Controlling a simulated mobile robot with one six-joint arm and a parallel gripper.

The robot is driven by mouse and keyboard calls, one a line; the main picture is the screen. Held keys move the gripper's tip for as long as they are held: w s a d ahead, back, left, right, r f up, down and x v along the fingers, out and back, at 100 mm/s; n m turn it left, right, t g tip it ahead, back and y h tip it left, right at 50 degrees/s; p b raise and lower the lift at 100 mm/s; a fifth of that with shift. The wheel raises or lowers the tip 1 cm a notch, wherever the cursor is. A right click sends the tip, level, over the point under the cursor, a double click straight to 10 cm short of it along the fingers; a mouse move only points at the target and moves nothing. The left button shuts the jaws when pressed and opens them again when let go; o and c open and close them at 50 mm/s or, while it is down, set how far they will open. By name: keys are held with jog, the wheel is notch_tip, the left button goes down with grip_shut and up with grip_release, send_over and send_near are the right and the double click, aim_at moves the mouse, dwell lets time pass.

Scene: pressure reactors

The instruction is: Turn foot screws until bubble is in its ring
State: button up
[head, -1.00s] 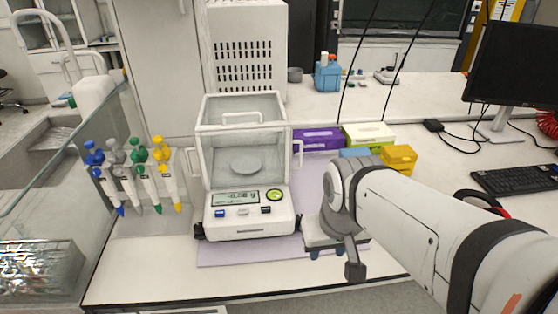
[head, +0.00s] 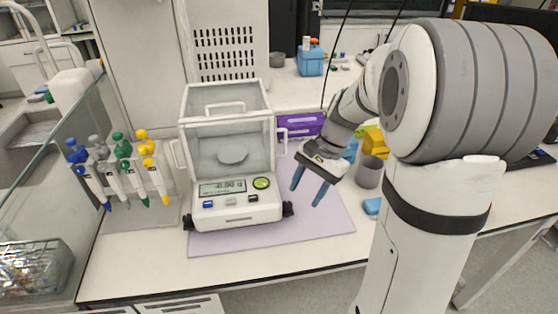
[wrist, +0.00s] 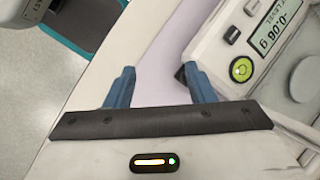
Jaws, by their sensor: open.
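A white balance (head: 237,214) with a clear draft shield (head: 226,110) stands on a lilac mat. Its round green bubble level (head: 262,183) is on the front panel, right of the display (head: 222,187); the level also shows in the wrist view (wrist: 241,69). A dark mark shows in the level, but I cannot tell whether the bubble is inside its ring. Black foot screws stick out at the left front (head: 188,222) and right front (head: 288,209). My gripper (head: 304,197) is open and empty, with blue fingers pointing down, above and right of the right foot screw.
The lilac mat (head: 325,220) is bare right of the balance. A pipette rack with several pipettes (head: 122,168) stands at the left.

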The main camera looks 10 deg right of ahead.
aim_at(291, 202)
jog(key=w+d+f+m+y+p, duration=0.1)
jog(key=w+d+f+m+y, duration=0.4)
jog(key=w, duration=0.4)
jog(key=shift+m+h, duration=0.4)
jog(key=shift+m, duration=0.3)
jog(key=p+x, duration=0.1)
jog(key=x, duration=0.8)
jog(key=shift+s+d+f, duration=0.1)
jog(key=shift+d+f, duration=0.05)
jog(key=shift+f, duration=0.05)
